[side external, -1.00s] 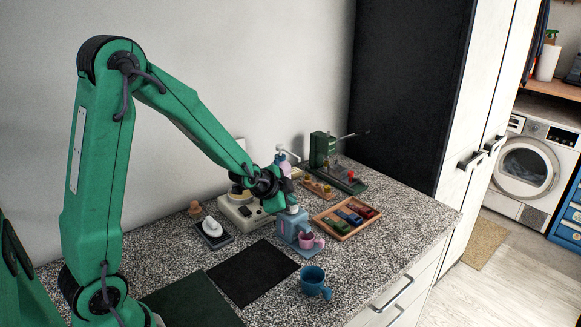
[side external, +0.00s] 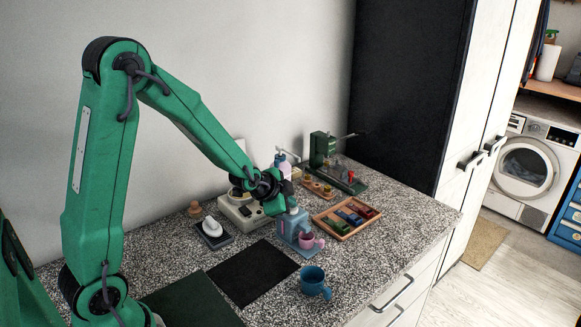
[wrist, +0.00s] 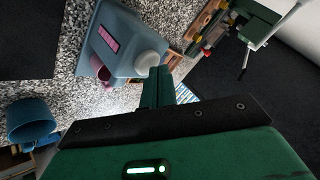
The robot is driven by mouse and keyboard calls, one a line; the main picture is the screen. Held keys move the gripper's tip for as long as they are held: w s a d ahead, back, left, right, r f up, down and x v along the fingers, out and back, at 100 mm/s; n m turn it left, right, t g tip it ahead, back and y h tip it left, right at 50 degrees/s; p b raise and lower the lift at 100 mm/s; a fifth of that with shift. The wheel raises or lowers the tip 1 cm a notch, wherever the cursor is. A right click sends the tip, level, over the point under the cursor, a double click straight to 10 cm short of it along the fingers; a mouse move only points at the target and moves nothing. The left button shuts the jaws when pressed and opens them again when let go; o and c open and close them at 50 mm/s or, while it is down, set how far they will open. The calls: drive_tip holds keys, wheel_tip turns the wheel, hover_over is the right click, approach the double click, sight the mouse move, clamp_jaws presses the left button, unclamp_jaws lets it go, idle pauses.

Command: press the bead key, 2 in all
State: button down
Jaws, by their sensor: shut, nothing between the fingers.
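A light blue dispenser (side external: 288,230) stands on the counter, with a pink cup (side external: 308,241) at its front. It shows from above in the wrist view (wrist: 118,62), with a pink panel on it. A pale round key (wrist: 147,62) sits on its top, and I take this to be the bead key. My gripper (side external: 281,207) is shut and empty, just over the dispenser's top. In the wrist view its fingertips (wrist: 160,72) lie right beside the pale key and overlap its edge. I cannot tell whether they touch it.
A blue mug (side external: 313,281) stands near the front edge. A wooden tray of coloured blocks (side external: 346,216) lies to the right, with a green press (side external: 322,150) behind. A cream machine (side external: 240,211) stands to the left. A dark mat (side external: 250,272) lies in front.

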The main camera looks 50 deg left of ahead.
drive_tip(key=shift+f, duration=0.15)
idle(0.3)
drive_tip(key=shift+r, duration=0.9)
drive_tip(key=shift+r, duration=0.1)
drive_tip(key=shift+r, duration=2.4)
drive_tip(key=shift+s+r, duration=0.1)
drive_tip(key=shift+s, duration=0.05)
